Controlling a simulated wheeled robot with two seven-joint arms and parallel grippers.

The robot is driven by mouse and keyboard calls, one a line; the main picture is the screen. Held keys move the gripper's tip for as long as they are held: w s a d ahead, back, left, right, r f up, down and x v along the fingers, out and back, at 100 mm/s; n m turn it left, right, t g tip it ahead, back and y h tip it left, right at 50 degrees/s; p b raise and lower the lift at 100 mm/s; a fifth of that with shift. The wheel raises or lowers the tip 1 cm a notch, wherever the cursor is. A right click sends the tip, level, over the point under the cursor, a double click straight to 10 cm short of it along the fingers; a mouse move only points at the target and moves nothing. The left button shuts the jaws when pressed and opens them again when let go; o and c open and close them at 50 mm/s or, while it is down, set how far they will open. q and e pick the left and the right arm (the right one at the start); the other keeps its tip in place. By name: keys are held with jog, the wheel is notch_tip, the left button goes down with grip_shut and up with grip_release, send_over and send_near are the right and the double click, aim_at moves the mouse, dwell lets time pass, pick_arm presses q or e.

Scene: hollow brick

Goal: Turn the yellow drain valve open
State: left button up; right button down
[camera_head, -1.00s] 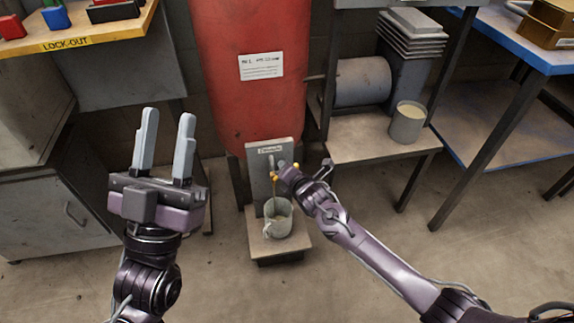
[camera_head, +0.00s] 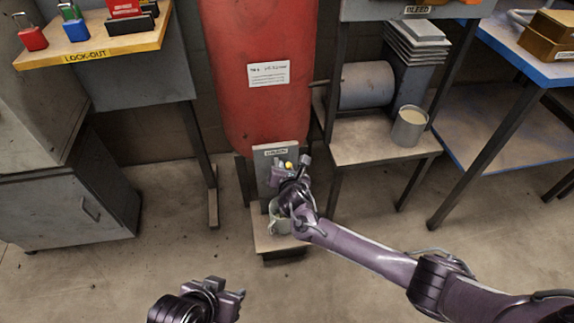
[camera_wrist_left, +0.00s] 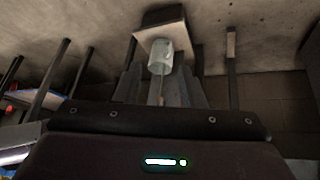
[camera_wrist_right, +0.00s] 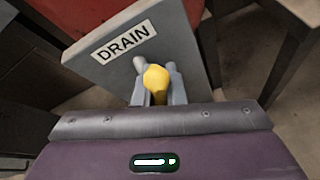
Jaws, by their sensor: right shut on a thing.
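The yellow valve handle (camera_wrist_right: 156,80) sits between the fingers of my right gripper (camera_wrist_right: 158,88), in front of the grey plate marked DRAIN (camera_wrist_right: 122,42). My right gripper is shut on the handle. In the head view the handle shows as a small yellow spot (camera_head: 289,165), and my right wrist hides most of the valve. My left gripper (camera_head: 228,291) is low at the bottom of the head view, away from the valve. The left wrist view shows its fingers (camera_wrist_left: 160,88) apart, with nothing visibly held.
A pale mug (camera_wrist_left: 160,58) stands on a low stand (camera_head: 280,243) under the drain, partly hidden by my right wrist. The red tank (camera_head: 262,110) is behind. A shelf (camera_head: 378,142) with a tin (camera_head: 409,127) is to the right. Floor on the left is clear.

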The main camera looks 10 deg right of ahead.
pick_arm(q)
jog(key=shift+s+a+r+n+g+y+p, duration=0.1)
jog(key=shift+s+a+n+g+y+p, duration=0.1)
jog(key=shift+a+g+y+p, duration=0.3)
jog(key=shift+s+a+r+n+g+y+p, duration=0.1)
jog(key=shift+s+a+g+p, duration=0.1)
jog(key=shift+a+p, duration=0.45)
pick_arm(e)
jog(key=shift+a+r+n+h, duration=0.2)
jog(key=shift+a+n+h, duration=0.55)
jog(key=shift+n+h, duration=0.35)
pick_arm(q)
jog(key=shift+a, duration=0.2)
pick_arm(e)
jog(key=c, duration=1.5)
grip_release()
pick_arm(q)
jog(key=shift+f, duration=0.1)
pick_arm(e)
jog(key=shift+s, duration=0.1)
